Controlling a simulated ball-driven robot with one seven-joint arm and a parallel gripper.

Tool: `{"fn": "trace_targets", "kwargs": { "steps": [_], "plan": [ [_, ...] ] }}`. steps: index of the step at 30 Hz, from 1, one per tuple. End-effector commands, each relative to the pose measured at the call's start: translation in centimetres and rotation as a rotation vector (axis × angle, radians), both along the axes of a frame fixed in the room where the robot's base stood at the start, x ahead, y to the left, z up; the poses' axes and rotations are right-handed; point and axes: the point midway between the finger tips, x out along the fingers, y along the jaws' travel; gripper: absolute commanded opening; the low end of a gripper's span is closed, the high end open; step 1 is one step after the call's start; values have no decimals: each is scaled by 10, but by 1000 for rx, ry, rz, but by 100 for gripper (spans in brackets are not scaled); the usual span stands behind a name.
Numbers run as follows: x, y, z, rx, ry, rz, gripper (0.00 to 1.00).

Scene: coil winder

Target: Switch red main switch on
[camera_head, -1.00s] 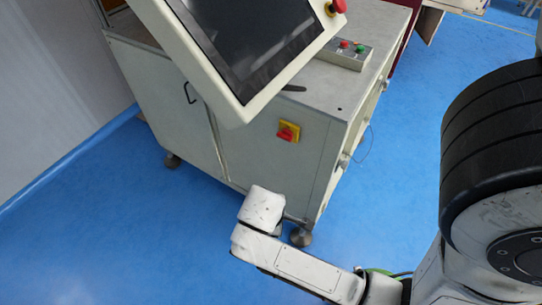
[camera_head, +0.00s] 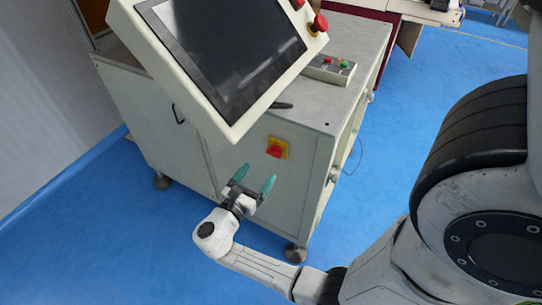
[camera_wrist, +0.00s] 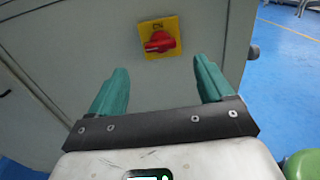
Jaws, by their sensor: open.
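The red main switch (camera_head: 274,151) sits on a yellow square plate on the front of the grey machine cabinet (camera_head: 305,180). In the wrist view the red switch knob (camera_wrist: 159,42) lies roughly horizontal on its yellow plate, with small lettering above it. My gripper (camera_head: 255,179) has two green fingers, open and empty, just below and left of the switch in the head view. In the wrist view the fingers (camera_wrist: 160,88) point toward the cabinet, with the switch beyond and between them. The fingers are apart from the switch.
A tilted screen panel (camera_head: 232,50) with red buttons overhangs the cabinet above the switch. A small button box (camera_head: 329,68) and a dark lever (camera_head: 283,105) are on the cabinet top. Blue floor (camera_head: 400,130) is free to the right.

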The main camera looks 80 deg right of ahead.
Motion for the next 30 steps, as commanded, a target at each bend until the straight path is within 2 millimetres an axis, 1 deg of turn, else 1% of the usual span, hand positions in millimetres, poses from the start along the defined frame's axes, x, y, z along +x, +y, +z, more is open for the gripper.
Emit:
{"fn": "trace_targets", "kwargs": {
  "steps": [3, 9, 12, 15, 20, 27, 30],
  "plan": [
    [-7, -22, 1, 0, -1, -6, 81],
    [-15, -57, 1, 0, -2, -5, 81],
    [-18, -70, 0, 1, -2, -5, 81],
    [-20, -79, 0, 0, -2, -3, 81],
    [-21, -85, 0, 1, -3, -1, 81],
    [-21, -86, 0, 1, -3, -1, 81],
    [-21, -86, 0, 1, -3, -1, 72]
  ]
}}
